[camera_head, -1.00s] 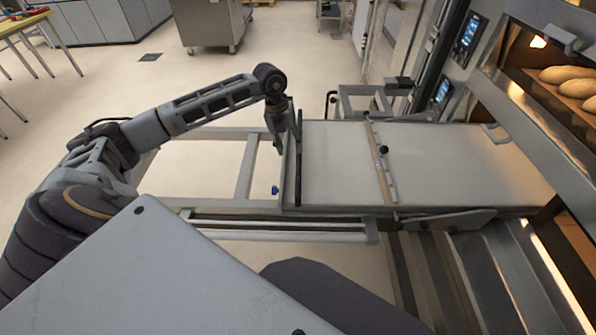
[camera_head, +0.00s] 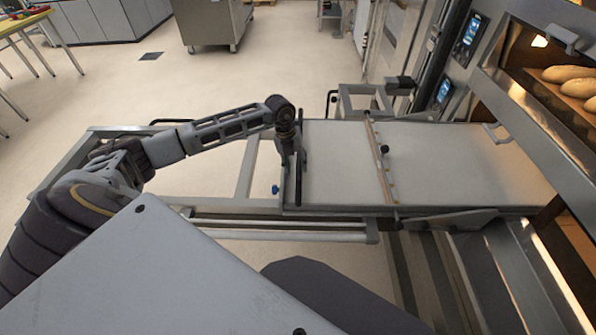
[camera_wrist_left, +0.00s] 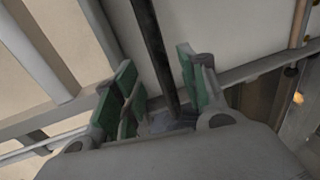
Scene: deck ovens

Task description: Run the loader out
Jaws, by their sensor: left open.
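The loader is a long metal frame with a pale belt deck (camera_head: 335,165) whose right end reaches the oven mouth. A dark upright-edged handle bar (camera_head: 299,192) crosses the deck's left end. My left gripper (camera_head: 293,172) is at this bar, pointing down. In the left wrist view, the dark bar (camera_wrist_left: 150,40) runs between the green-padded fingers of my left gripper (camera_wrist_left: 160,78). The fingers stand apart, with a visible gap beside the bar. My right gripper is not in view.
An oven deck with several loaves (camera_head: 570,75) glows at the right. A thin crossbar (camera_head: 383,165) spans the belt. The loader's open side frame (camera_head: 247,165) extends left. A steel cabinet (camera_head: 215,22) and table (camera_head: 28,28) stand at the back; open floor lies between.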

